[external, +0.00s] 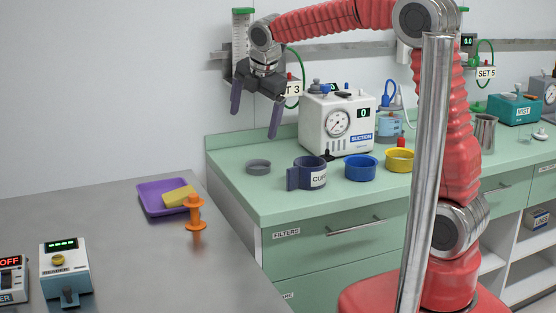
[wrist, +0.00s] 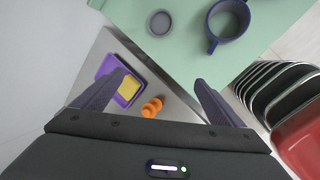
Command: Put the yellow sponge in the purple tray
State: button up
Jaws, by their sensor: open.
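The purple tray (external: 152,203) lies on the grey metal table at its back right. The yellow sponge (external: 178,196) rests in the tray, toward its right side and slightly tilted in the external view. In the wrist view the sponge (wrist: 129,91) also shows inside the tray (wrist: 107,66), partly behind a finger. My gripper (external: 254,122) is open and empty, raised high above the gap between table and green counter, up and to the right of the tray. In the wrist view its fingers (wrist: 160,85) are spread apart.
An orange spool-shaped object (external: 195,212) stands close to the tray's right side. The table's middle is clear.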

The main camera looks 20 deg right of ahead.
jog(key=s+d+r+m, duration=0.3)
jog(key=s+d+m, duration=1)
jog(key=s+d, duration=0.15)
jog(key=s+d+f+m, duration=0.2)
jog(key=s+d+m, duration=0.1)
jog(key=s+m, duration=0.2)
jog(key=s+d+f+m+t, duration=0.1)
jog(key=s+d+f+m, duration=0.1)
jog(key=s+d+m, duration=0.2)
jog(key=s+m, duration=0.2)
jog(key=s, duration=0.1)
jog(key=shift+s+f, duration=0.2)
jog(key=shift+f, duration=0.2)
